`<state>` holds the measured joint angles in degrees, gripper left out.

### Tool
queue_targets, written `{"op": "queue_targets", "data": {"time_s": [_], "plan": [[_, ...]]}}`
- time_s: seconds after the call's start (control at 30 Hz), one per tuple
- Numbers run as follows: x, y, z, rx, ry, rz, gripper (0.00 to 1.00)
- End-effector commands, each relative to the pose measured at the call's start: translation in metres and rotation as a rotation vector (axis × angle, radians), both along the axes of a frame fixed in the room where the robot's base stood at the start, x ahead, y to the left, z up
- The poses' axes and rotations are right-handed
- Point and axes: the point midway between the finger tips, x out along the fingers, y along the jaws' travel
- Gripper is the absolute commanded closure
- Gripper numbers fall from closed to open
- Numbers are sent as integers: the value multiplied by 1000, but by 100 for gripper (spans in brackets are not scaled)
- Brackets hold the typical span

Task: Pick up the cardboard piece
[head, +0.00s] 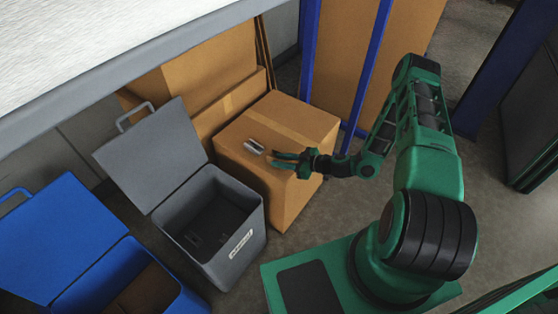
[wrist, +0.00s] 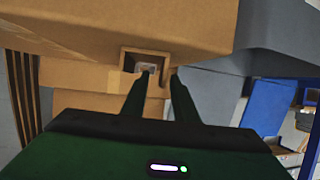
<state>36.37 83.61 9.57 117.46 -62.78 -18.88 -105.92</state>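A small cardboard piece (wrist: 163,89), shaped like a square open tube, shows ahead of my gripper in the wrist view. A small pale piece (head: 254,147) lies on top of a large cardboard box (head: 292,122) in the head view; it appears to be the same one. My gripper (head: 273,160) is open, with its fingertips just right of the piece. In the wrist view, my gripper (wrist: 161,78) has a gap between its fingers. The left fingertip overlaps the tube's opening, and one tube wall lies between the fingers. I cannot tell whether they touch.
An open grey bin (head: 250,221) stands left of the box, its lid (head: 150,155) raised. An open blue bin (head: 185,302) is at the lower left. More cardboard boxes (head: 207,75) stand behind. A pale table (head: 100,45) overhangs the upper left. Blue posts (head: 366,70) rise behind my arm.

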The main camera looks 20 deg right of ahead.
Motion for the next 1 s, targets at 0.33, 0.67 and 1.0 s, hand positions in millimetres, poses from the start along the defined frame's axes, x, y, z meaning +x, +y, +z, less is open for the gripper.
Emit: {"op": "queue_targets", "data": {"time_s": [0.33, 0.67, 1.0], "plan": [[21, 25, -8, 0, -1, 4, 73], [36, 38, -16, 0, 0, -1, 73], [35, 38, -16, -1, 1, 0, 100]]}}
